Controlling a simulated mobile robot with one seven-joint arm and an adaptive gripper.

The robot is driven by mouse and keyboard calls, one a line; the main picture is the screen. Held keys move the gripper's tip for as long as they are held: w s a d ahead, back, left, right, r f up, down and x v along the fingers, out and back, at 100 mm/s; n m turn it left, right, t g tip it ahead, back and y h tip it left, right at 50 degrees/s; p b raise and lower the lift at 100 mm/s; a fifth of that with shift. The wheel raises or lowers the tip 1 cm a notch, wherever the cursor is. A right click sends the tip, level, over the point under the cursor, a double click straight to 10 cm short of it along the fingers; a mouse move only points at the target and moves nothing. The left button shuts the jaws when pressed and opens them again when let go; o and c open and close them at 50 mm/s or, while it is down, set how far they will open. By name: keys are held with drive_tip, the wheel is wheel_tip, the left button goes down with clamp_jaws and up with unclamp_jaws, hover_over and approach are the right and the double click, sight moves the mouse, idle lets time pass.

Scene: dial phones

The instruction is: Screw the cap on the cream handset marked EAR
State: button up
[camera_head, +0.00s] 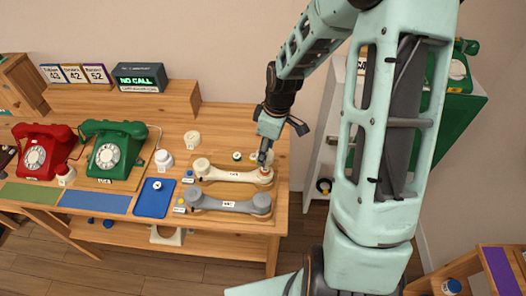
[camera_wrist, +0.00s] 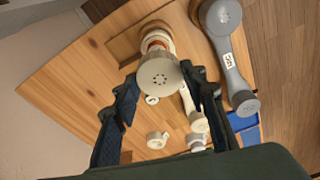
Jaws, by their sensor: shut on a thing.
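The cream handset (camera_head: 228,175) lies on a wooden stand at the table's right side, with a small label on its grip too small to read surely. In the head view my gripper (camera_head: 265,155) is above its right end. In the wrist view my gripper (camera_wrist: 160,88) is shut on a round cream cap (camera_wrist: 159,77) with small holes in its face. A cream end with an orange-red ring (camera_wrist: 156,41) shows just behind the cap. I cannot tell whether cap and handset touch. Part of the handset is hidden behind the cap and fingers.
A grey handset (camera_head: 228,205) lies in front, parallel to the cream one. A loose cream piece (camera_head: 192,140) and small round pieces (camera_head: 237,156) lie behind. Green (camera_head: 112,150) and red (camera_head: 42,150) phones stand left. A blue mat (camera_head: 154,198) lies at the front edge.

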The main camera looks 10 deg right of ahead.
sight(265, 168)
drive_tip(key=shift+f+b, duration=2.2)
drive_tip(key=shift+f, duration=0.65)
drive_tip(key=shift+f+b, duration=0.5)
drive_tip(key=shift+f, duration=0.15)
drive_tip(key=o, duration=1)
drive_tip(key=shift+d+r, duration=0.1)
drive_tip(key=shift+r, duration=0.05)
drive_tip(key=r, duration=0.4)
drive_tip(key=d+r, duration=0.1)
drive_tip(key=r, duration=0.2)
drive_tip(key=s+r, duration=0.1)
drive_tip(key=r, duration=0.3)
drive_tip(key=shift+d+r, duration=0.2)
drive_tip(key=shift+r, duration=0.15)
